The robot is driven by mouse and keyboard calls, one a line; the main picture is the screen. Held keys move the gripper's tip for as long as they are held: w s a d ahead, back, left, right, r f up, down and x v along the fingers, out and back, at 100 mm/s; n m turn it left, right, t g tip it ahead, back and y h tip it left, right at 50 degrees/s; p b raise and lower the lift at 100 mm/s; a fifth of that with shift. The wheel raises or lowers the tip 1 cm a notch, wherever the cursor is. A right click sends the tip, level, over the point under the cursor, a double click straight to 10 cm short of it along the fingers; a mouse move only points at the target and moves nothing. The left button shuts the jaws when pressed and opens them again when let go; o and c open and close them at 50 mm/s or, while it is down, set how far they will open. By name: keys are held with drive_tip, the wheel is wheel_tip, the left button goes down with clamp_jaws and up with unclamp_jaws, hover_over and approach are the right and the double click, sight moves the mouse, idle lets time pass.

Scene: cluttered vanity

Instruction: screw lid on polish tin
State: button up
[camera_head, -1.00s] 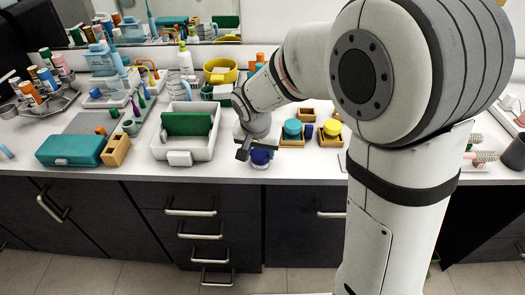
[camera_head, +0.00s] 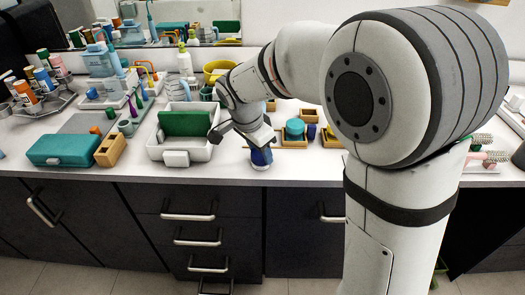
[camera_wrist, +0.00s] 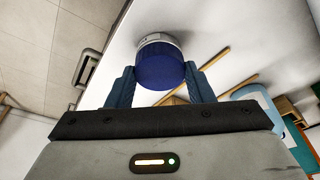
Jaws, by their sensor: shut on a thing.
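The polish tin (camera_head: 260,165) stands near the counter's front edge, with its pale body low and the dark blue lid (camera_head: 259,155) on top. In the wrist view the blue lid (camera_wrist: 161,70) fills the space between my two fingers, and the tin's pale body (camera_wrist: 155,38) shows beyond it. My gripper (camera_wrist: 160,80) is shut on the lid, one finger on each side. In the head view my gripper (camera_head: 256,142) is above the tin. The lid meets the tin with no clear gap; whether the threads are engaged cannot be seen.
A white tray (camera_head: 203,152) with a green block stands just left of the tin. Wooden boxes, with a teal round jar (camera_head: 295,127), stand behind and right. A teal case (camera_head: 64,149) and wooden block (camera_head: 110,151) lie farther left. The counter's front edge is close.

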sight(254, 157)
drive_tip(key=o, duration=1.2)
drive_tip(key=shift+c, duration=0.2)
drive_tip(key=shift+r, duration=0.25)
drive_tip(key=v, duration=0.7)
drive_tip(key=shift+p, duration=0.4)
drive_tip(key=shift+s+r, duration=0.15)
drive_tip(key=shift+r, duration=0.15)
drive_tip(key=s+d+r+n+y+p, duration=0.2)
drive_tip(key=s+d+n+p, duration=0.5)
drive_tip(key=s+d, duration=0.9)
drive_tip(key=r+n, duration=0.1)
drive_tip(key=n, duration=0.1)
drive_tip(key=shift+s+d+r+n, duration=0.25)
drive_tip(key=shift+s+r+n, duration=0.05)
drive_tip(key=shift+s+r, duration=0.1)
drive_tip(key=shift+s+d+f+n+t, duration=0.2)
drive_tip(key=shift+s+f+n+t, duration=0.1)
drive_tip(key=shift+s, duration=0.15)
drive_tip(key=shift+c, duration=0.3)
